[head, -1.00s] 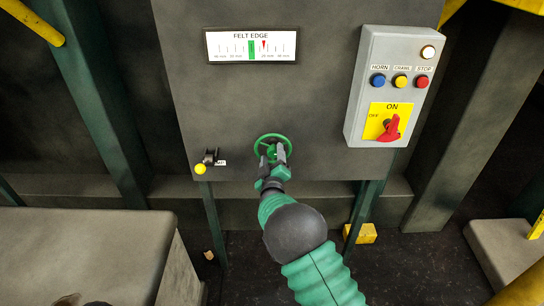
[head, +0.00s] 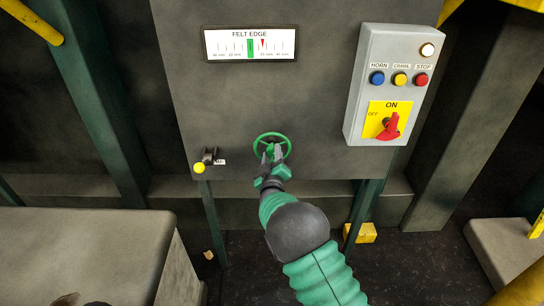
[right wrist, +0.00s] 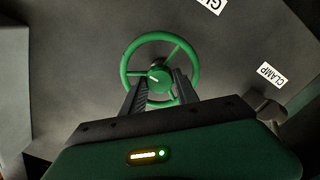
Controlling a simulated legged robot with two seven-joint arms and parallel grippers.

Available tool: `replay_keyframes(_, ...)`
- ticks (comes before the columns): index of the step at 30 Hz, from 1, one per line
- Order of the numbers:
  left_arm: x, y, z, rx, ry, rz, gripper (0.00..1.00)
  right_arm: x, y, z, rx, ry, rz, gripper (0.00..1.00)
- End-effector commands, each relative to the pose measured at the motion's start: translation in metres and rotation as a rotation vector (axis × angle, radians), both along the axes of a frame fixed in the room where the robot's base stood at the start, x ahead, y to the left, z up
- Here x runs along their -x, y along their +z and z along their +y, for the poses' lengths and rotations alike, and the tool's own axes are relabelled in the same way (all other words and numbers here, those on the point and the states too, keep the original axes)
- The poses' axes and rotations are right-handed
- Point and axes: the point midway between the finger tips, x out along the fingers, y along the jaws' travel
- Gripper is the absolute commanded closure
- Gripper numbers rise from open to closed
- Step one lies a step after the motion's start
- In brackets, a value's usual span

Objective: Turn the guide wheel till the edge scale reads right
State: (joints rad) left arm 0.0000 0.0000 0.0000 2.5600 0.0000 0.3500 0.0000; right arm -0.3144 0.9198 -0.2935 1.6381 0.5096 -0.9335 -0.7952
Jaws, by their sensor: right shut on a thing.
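The green guide wheel (head: 285,141) sits low on the dark panel. It also shows in the right wrist view (right wrist: 194,62), with three spokes and a hub with a white mark. My right gripper (head: 270,152) is shut on the wheel at its hub, one finger on each side in the right wrist view (right wrist: 159,80). The white FELT EDGE scale (head: 285,45) is above the wheel. Its red pointer (head: 263,42) stands a little to the right of the green band (head: 250,48). My left gripper is not in view.
A black clamp lever with a yellow knob (head: 199,168) is left of the wheel. A grey control box (head: 362,80) at right carries blue, yellow and red buttons and a red switch (head: 390,127). A grey block (head: 80,240) fills the lower left.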

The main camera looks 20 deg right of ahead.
Motion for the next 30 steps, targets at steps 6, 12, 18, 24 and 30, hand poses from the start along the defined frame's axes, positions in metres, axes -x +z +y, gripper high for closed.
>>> replay_keyframes(6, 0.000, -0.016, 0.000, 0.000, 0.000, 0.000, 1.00, 0.000, -0.005, 0.002, -0.129, 0.004, -0.034, 1.00)
replay_keyframes(12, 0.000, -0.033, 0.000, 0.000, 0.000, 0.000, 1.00, 0.001, -0.006, 0.001, -0.302, 0.003, -0.083, 1.00)
replay_keyframes(18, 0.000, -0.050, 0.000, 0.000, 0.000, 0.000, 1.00, 0.001, -0.006, 0.001, -0.486, 0.002, -0.135, 1.00)
replay_keyframes(24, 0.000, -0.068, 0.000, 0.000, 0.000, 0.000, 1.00, 0.001, -0.007, 0.000, -0.668, 0.002, -0.187, 1.00)
replay_keyframes(30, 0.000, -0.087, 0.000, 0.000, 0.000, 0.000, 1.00, 0.001, -0.007, -0.001, -0.851, 0.001, -0.240, 1.00)
